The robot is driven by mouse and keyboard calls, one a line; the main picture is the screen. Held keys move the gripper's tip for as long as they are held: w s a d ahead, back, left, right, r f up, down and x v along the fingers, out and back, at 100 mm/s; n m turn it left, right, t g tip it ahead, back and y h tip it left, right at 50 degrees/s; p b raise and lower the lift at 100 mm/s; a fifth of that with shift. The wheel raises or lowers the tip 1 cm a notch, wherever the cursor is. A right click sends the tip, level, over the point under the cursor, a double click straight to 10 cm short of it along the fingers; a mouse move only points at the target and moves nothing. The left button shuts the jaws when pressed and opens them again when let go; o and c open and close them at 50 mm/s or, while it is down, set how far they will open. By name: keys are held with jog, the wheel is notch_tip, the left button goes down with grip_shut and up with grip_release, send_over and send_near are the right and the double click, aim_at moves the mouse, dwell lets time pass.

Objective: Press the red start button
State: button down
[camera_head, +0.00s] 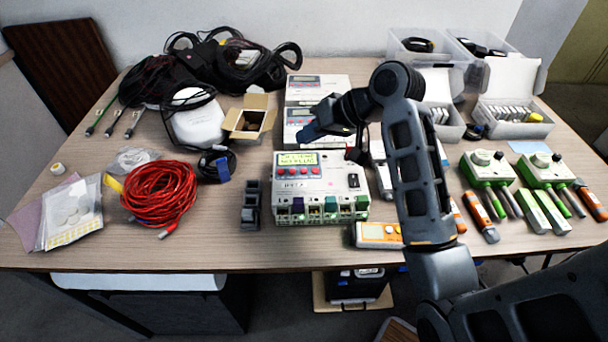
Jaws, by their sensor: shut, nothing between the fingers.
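A white tester box (290,188) stands near the front middle of the table, with a lit yellow-green display (297,158) and a row of coloured sockets along its front edge. Small red buttons (315,170) show on its panel, right of and below the display; I cannot read which is the start button. A black switch (353,181) is at its right side. My arm and wrist hide part of the area behind.
A similar white box (297,128) stands behind. A black clamp-like part (251,205) lies left of the tester, an orange meter (378,234) at its front right. Coiled red cable (158,193) lies further left.

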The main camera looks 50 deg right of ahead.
jog(key=b, duration=0.4)
send_over(304, 171)
jog(key=f, duration=0.4)
jog(key=shift+s+d+f, duration=0.3)
jog(key=shift+s+f, duration=0.05)
jog(key=shift+s, duration=0.05)
jog(key=shift+f+b, duration=0.4)
jog(key=shift+f, duration=0.55)
dwell(0.4)
jog(key=shift+f, duration=0.4)
jog(key=shift+f, duration=0.4)
dwell(0.6)
jog(key=shift+r, duration=0.1)
jog(key=shift+r+p, duration=0.75)
jog(key=shift+p, duration=0.4)
